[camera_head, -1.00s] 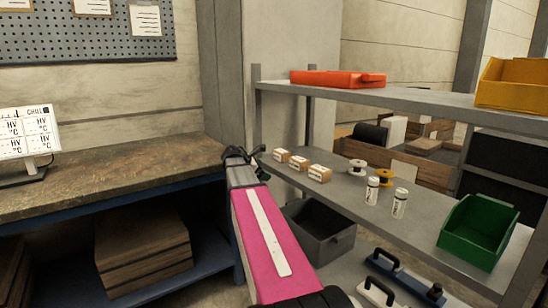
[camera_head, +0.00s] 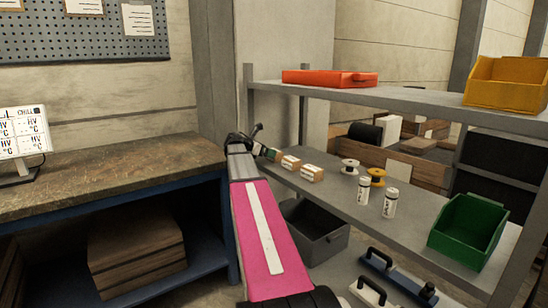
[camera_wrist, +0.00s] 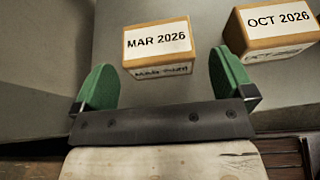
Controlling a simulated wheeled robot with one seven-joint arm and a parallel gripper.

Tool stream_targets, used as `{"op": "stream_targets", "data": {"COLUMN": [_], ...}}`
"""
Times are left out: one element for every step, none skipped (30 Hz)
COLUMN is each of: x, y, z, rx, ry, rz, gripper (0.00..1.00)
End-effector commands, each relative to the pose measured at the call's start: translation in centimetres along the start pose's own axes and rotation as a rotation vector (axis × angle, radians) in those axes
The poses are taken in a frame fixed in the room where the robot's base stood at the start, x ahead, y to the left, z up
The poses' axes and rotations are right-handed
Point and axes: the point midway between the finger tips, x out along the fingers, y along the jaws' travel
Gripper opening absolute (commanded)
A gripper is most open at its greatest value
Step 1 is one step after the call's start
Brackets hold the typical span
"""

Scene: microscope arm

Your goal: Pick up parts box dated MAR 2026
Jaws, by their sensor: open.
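The parts box labelled MAR 2026 (camera_wrist: 158,44) shows in the wrist view, a small tan box with a white label on its top and front. My gripper (camera_wrist: 163,72) is open, with green fingers on the left and right. The box lies ahead of the palm, between the lines of the fingers, with a gap on each side. In the head view my gripper (camera_head: 262,150) is at the left end of the shelf's row of boxes and hides most or all of the leftmost one.
A box labelled OCT 2026 (camera_wrist: 270,30) sits just right of my right finger. The head view shows two tan boxes (camera_head: 290,163) (camera_head: 312,173), spools (camera_head: 349,167), white cylinders (camera_head: 390,202) and a green bin (camera_head: 468,230) on the middle shelf (camera_head: 335,195). The upper shelf (camera_head: 400,97) is above.

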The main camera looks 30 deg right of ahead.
Motion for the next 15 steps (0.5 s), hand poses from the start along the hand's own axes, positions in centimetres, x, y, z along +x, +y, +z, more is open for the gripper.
{"op": "stream_targets", "data": {"x": [0.3,0.4,0.6,0.8,1.1,1.6,1.9,2.4,2.9,3.4,3.8,4.4,4.8,5.0,5.3], "y": [0.1,0.1,0.1,0.1,0.2,0.2,0.3,0.3,0.4,0.5,0.5,0.5,0.4,0.4,0.4], "z": [0.0,0.0,0.1,0.1,0.1,0.2,0.2,0.3,0.3,0.4,0.3,0.3,0.3,0.3,0.3], "rx": [0.000,0.000,0.001,0.001,0.001,0.001,0.001,0.001,0.001,0.001,0.001,0.001,0.001,0.001,0.001], "ry": [0.000,0.000,0.000,0.000,0.000,0.000,0.001,0.001,0.001,0.001,0.001,0.001,0.001,0.001,0.001], "rz": [0.000,0.001,0.001,0.000,0.000,-0.001,-0.001,-0.002,-0.001,-0.001,-0.001,-0.001,-0.002,-0.002,-0.001], "gripper": [1.00,1.00,1.00,1.00,1.00,1.00,1.00,1.00,1.00,1.00,1.00,1.00,1.00,1.00,1.00]}}
